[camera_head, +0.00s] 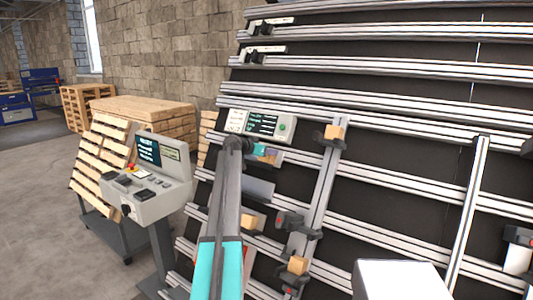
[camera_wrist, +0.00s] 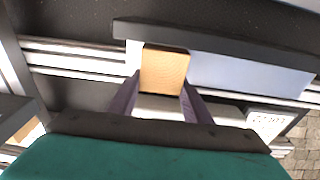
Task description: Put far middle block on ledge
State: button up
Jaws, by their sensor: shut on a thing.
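My gripper (camera_wrist: 160,98) is shut on a tan block (camera_wrist: 163,70), with one finger on each side of it. In the wrist view the block overlaps a pale ledge (camera_wrist: 250,75) with a dark lip, near the ledge's left end. I cannot tell whether it touches the ledge. In the head view my gripper (camera_head: 262,153) is small, beside the control panel, and the held block is mostly hidden. Other tan blocks show on the rack: one at the upper right (camera_head: 335,132), one lower down (camera_head: 248,222), one at the bottom (camera_head: 298,265).
Horizontal metal rails (camera_head: 400,113) cross the dark sloping rack, with an upright bar (camera_head: 322,185) carrying clamps. A control panel (camera_head: 262,123) sits just above my gripper. A grey console (camera_head: 150,185) and wooden pallets (camera_head: 145,115) stand at the left. Open floor (camera_head: 35,190) lies farther left.

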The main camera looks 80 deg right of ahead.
jog(key=shift+a+f+b, duration=0.1)
jog(key=shift+f+b, duration=0.15)
jog(key=shift+b, duration=0.25)
dwell(0.6)
jog(key=o, duration=1.2)
jog(key=shift+c, duration=0.2)
jog(key=shift+w+a, duration=0.1)
jog(key=b+v, duration=0.2)
jog(key=v, duration=1.1)
jog(key=shift+a+r, duration=0.15)
jog(key=shift+a, duration=0.1)
jog(key=shift+w, duration=0.2)
